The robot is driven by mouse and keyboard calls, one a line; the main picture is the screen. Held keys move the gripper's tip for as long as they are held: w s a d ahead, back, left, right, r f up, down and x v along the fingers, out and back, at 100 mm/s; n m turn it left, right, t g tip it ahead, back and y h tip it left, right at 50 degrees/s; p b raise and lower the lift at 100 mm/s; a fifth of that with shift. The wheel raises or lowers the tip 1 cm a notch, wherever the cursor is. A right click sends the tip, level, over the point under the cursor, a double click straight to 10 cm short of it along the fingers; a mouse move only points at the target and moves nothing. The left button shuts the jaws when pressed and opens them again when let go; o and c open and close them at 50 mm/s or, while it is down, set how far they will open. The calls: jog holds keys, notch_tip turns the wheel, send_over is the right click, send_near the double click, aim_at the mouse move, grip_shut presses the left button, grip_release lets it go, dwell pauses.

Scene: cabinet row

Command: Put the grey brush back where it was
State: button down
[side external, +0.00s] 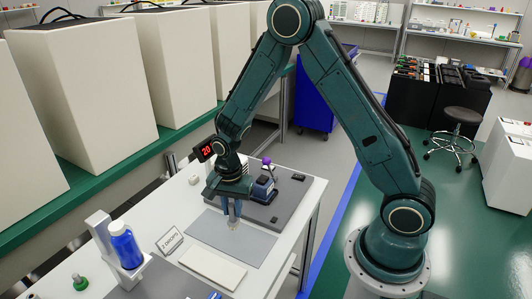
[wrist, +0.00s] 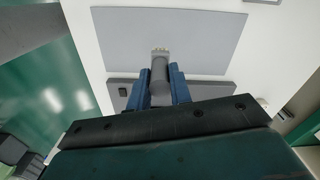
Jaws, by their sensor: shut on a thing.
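The grey brush (wrist: 160,76) is between the two blue fingers of my gripper (wrist: 160,88) in the wrist view. Its pale bristle end points toward the top of that picture, over the grey mat (wrist: 190,35). In the side view my gripper (side external: 234,216) points down over the grey mat (side external: 232,240) on the white table, near the mat's back edge. The fingers are shut on the brush. There the brush is mostly hidden by the fingers, and I cannot tell whether it touches the mat.
A dark base plate (side external: 285,211) with a blue device and purple knob stands just behind. A blue bottle (side external: 125,245) on a white stand, a small sign (side external: 171,240) and a pale flat board (side external: 212,268) are in front. Large white boxes (side external: 85,90) line the left.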

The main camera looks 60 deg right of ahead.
aim_at(233, 220)
jog(key=shift+f, duration=1.85)
jog(key=shift+f, duration=0.15)
jog(key=c, duration=1.3)
grip_release()
notch_tip(233, 220, up, 11)
jog(key=shift+r, duration=0.65)
jog(key=shift+r, duration=0.1)
